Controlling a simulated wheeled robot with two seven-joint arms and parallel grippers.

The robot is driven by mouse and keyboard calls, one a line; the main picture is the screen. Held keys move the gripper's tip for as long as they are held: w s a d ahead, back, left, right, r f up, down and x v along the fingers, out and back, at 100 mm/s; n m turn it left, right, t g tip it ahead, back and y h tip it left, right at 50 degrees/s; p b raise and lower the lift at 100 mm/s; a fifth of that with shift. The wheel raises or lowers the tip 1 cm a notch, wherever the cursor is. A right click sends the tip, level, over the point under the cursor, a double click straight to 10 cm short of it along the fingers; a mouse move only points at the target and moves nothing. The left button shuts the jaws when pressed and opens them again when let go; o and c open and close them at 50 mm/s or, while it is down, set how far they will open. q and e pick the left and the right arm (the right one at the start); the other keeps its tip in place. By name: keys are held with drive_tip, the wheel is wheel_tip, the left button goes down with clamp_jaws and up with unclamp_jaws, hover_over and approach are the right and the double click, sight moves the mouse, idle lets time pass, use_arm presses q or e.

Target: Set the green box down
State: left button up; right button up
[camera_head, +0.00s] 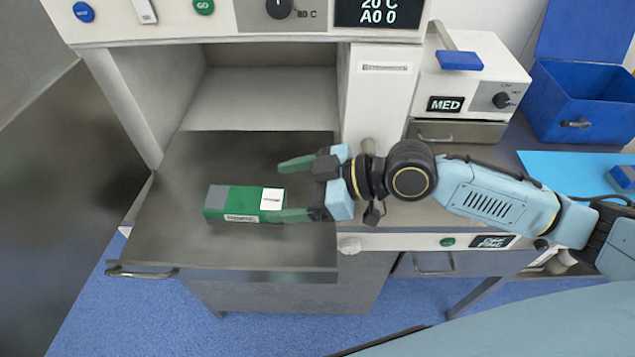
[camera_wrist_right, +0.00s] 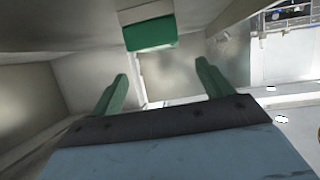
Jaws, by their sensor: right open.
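The green box (camera_head: 235,204) has a grey end and a white label. It appears to lie flat on the metal pull-out shelf (camera_head: 180,250), in front of an open compartment. My right gripper (camera_head: 276,190) comes in from the right, with its green fingers open and pointing at the box's right end. In the head view the lower finger overlaps the box's near right corner. In the right wrist view, the box (camera_wrist_right: 150,32) shows ahead of the open fingers (camera_wrist_right: 163,70), with no finger closed on it. My left gripper is not in view.
The open compartment (camera_head: 265,95) is behind the shelf, with a control panel above. An open metal door (camera_head: 65,190) stands at the left. At the right are a white MED unit (camera_head: 470,85) and an open blue bin (camera_head: 575,105). Bare shelf surrounds the box.

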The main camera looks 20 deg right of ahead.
drive_tip(key=shift+b+v, duration=0.45)
drive_tip(key=shift+v, duration=2.4)
